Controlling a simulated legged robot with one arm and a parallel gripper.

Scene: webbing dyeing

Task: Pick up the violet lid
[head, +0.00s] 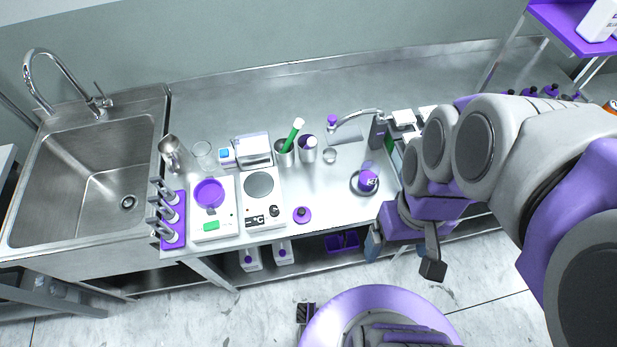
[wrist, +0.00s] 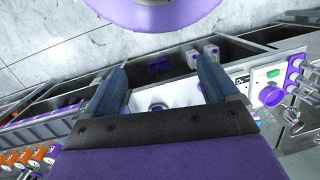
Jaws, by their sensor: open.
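The violet lid (head: 302,215) is a small round disc with a dark knob on top. It lies flat near the front edge of the steel counter, just right of the hotplate. My gripper (head: 385,244) is in front of the counter edge, to the right of the lid and apart from it. In the wrist view my gripper (wrist: 163,68) has its two blue fingers spread wide, with nothing held between them. I cannot make out the lid clearly in the wrist view; the finger on the right may hide it.
Left of the lid stand the hotplate (head: 262,200) and a scale with a violet dish (head: 209,193). A round violet-labelled flask (head: 368,181) stands on the right. Cups (head: 308,152) stand behind. The counter around the lid is mostly clear. A sink (head: 85,180) is far left.

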